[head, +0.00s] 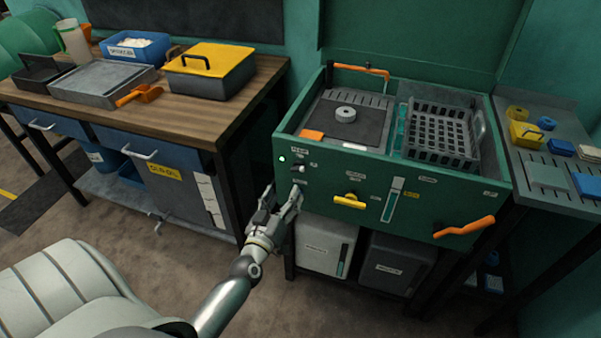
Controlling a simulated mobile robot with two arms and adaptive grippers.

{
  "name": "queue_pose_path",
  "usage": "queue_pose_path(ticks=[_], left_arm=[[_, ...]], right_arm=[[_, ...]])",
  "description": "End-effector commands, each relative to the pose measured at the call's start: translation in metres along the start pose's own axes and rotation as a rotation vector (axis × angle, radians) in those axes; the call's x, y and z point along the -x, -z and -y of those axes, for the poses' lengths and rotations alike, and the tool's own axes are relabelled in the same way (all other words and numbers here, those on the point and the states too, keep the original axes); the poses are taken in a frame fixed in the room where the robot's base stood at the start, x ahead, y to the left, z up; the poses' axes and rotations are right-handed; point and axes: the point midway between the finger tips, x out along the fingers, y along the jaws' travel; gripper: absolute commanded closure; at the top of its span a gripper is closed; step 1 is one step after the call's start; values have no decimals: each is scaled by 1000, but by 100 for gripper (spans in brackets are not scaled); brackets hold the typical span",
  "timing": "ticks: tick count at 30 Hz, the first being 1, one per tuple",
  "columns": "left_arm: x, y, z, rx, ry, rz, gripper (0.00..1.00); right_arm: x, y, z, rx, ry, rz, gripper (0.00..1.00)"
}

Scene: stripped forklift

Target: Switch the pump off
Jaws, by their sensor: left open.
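The green washing cabinet (430,217) stands right of centre with its lid up. At the left end of its front panel is a lit green lamp (282,158), with a small label above. A small dark knob (297,168) sits just right of and below the lamp; it looks like the pump switch, but its exact setting is too small to tell. My left gripper (284,192) is open and empty, its fingertips pointing up just below the knob and in front of the panel. I cannot tell whether a fingertip touches the panel. My right gripper is not in view.
The panel also has a yellow handle (349,202), a gauge strip (392,200) and an orange lever (465,228). A wooden workbench (190,115) stands left, a side tray (545,170) right.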

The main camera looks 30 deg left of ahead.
Motion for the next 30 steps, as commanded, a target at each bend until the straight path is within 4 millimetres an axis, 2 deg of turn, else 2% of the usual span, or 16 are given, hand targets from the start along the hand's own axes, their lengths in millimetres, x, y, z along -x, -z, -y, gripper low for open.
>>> queue_pose_path(ticks=[9,15,21,28,30], left_arm=[[-58,0,-1,-1,-2,-1,41],[-84,0,-1,0,-2,0,41],[-94,0,-1,-2,-2,1,41],[-94,-1,-1,-1,-1,2,41],[-94,-1,-1,-1,-1,2,48]], right_arm=[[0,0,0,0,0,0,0],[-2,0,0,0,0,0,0],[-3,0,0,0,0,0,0],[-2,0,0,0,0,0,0],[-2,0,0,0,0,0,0]])
